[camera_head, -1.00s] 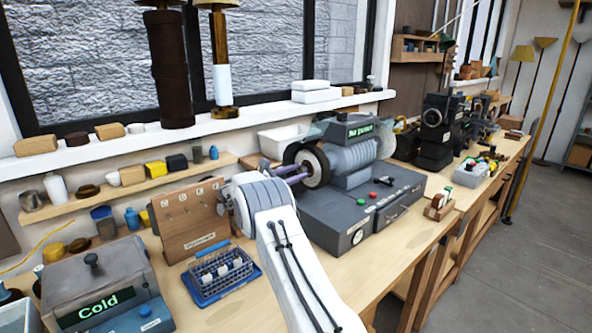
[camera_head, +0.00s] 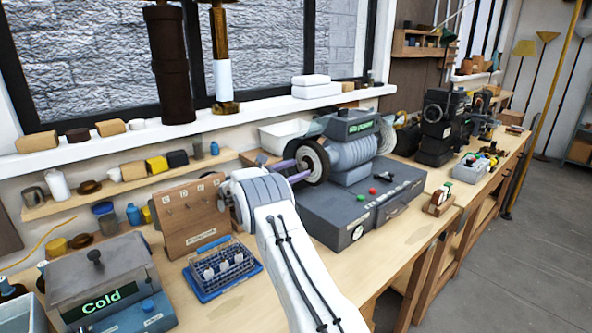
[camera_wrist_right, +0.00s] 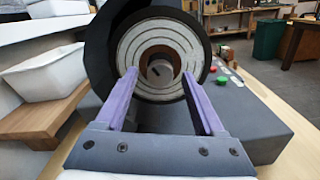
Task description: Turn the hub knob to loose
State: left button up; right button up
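The hub knob (camera_wrist_right: 160,72) is a dark round piece inside a copper-coloured ring at the centre of the ringed wheel (camera_wrist_right: 128,47) in the right wrist view. The wheel (camera_head: 317,151) is on the left end of the grey motor-like machine (camera_head: 350,152) in the head view. My right gripper (camera_wrist_right: 159,76) is open, its two purple fingers pointing at the wheel, one on each side of the hub in the picture. I cannot tell whether they touch it. My right gripper (camera_head: 303,168) also shows in front of the wheel in the head view. My left gripper is out of view.
A grey box reading "Cold" (camera_head: 95,270), a blue wire rack (camera_head: 222,270) and a wooden hook board (camera_head: 190,215) stand left of my right arm. A white bin (camera_head: 285,133) is behind the wheel. The machine's sign (camera_head: 360,128) seems to read "No power".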

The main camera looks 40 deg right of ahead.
jog(key=a+b, duration=0.2)
jog(key=a, duration=0.8)
jog(key=shift+s+a+b, duration=0.15)
jog(key=shift+s+b, duration=0.2)
jog(key=shift+s, duration=0.1)
jog(key=s+a+f+m+y, duration=0.2)
jog(key=s+a+y, duration=0.3)
jog(key=s+a, duration=0.5)
jog(key=s+a+f+m+y, duration=0.15)
jog(key=s+a+y, duration=0.45)
jog(key=a, duration=0.7)
jog(key=s+a+f+m+y, duration=0.1)
jog(key=s+a, duration=0.3)
jog(key=s, duration=0.5)
jog(key=s+a+f+m+g+y, duration=0.1)
jog(key=s+a+y, duration=0.3)
jog(key=s, duration=0.5)
jog(key=s+a+f+m+y, duration=0.2)
jog(key=s+a, duration=0.3)
jog(key=s, duration=0.4)
jog(key=shift+s+a+f+m+g+y, duration=0.15)
jog(key=shift+a+f+m+g+y, duration=0.15)
jog(key=shift+m+y, duration=0.35)
